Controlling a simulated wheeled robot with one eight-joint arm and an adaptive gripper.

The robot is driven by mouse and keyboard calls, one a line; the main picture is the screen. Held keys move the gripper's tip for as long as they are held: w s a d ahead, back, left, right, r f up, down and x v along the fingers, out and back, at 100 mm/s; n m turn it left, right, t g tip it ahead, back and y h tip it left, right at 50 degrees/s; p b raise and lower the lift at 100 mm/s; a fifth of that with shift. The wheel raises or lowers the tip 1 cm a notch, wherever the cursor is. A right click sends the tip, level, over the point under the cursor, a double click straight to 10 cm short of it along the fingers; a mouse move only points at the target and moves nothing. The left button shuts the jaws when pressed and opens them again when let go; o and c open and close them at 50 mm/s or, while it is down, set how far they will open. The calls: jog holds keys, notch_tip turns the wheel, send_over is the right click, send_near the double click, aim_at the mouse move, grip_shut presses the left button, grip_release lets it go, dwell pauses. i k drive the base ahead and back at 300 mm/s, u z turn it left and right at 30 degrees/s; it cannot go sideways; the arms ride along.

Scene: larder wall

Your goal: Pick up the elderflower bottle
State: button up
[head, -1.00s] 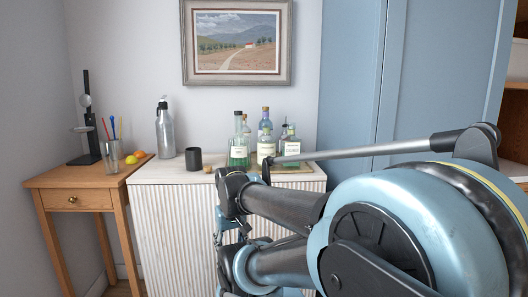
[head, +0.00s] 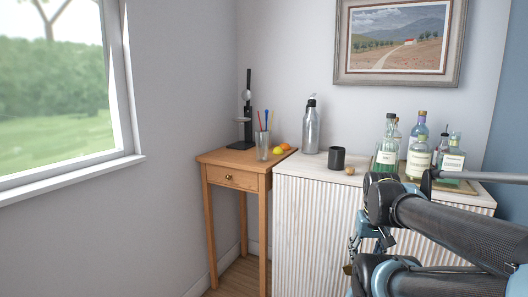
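Several bottles stand close together on a tray (head: 484,196) at the right end of the cabinet top. One is a green bottle with a dark cap (head: 386,158). A bottle with a cream label (head: 418,163) stands in the middle. A squat bottle with a pale label (head: 453,162) stands at the right. A bluish bottle (head: 421,119) shows behind them. The labels are too small to read, so I cannot tell which is elderflower. My gripper (head: 353,258) hangs in front of the cabinet, below its top and apart from the bottles. Its fingers are small and partly hidden by my arm.
A dark cup (head: 336,158), a small brownish object (head: 349,171) and a grey metal bottle (head: 311,128) stand left of the bottles. A wooden side table (head: 222,158) holds a glass (head: 263,145), fruit (head: 280,149) and a black stand (head: 247,115). A window is at far left.

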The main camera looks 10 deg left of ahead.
aim_at(420, 153)
jog(key=u, duration=1.5)
jog(key=k, duration=1.2)
jog(key=z, duration=0.45)
